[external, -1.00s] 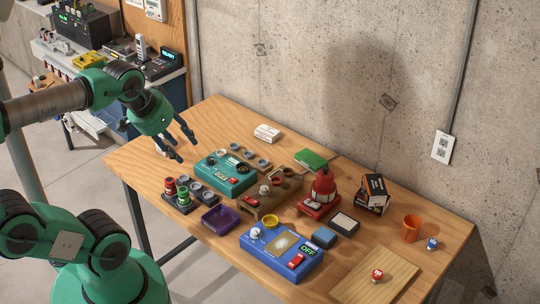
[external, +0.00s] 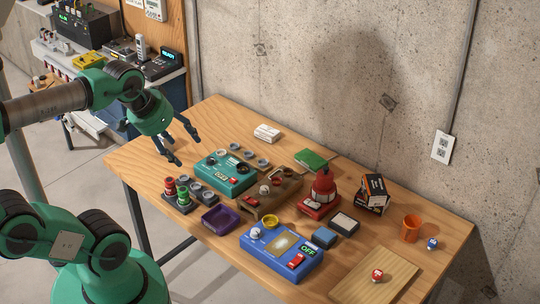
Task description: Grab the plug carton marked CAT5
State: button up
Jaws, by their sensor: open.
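Two box-like cartons stand on the wooden table. A small white carton (external: 267,133) lies near the back edge, by the wall. A black carton with orange and white print (external: 373,194) stands tilted at the right, behind the red device. The print on both is too small to read, so I cannot tell which is marked CAT5. My gripper (external: 188,152) is open and empty above the table's left part. It is left of the white carton and far left of the black one, touching neither.
Below and right of my gripper are a teal box (external: 226,176), a rack with red and green spools (external: 184,193) and a purple tray (external: 219,219). A red device (external: 321,195), blue panel box (external: 282,254) and orange cup (external: 411,229) stand further right. The table's back-left is bare.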

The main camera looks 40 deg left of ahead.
jog(key=shift+o, duration=0.2)
jog(key=shift+w+a+r, duration=0.1)
jog(key=w+a+r+g+p, duration=0.2)
jog(key=w+a, duration=0.7)
jog(key=w, duration=0.4)
jog(key=g+p, duration=0.3)
jog(key=g, duration=0.1)
send_over(164, 142)
jog(key=w+a, duration=0.2)
jog(key=a, duration=0.1)
notch_tip(164, 142, down, 23)
jog(key=shift+f, duration=0.15)
jog(key=shift+a, duration=0.1)
jog(key=shift+f+b, duration=0.45)
jog(key=shift+f, duration=3.85)
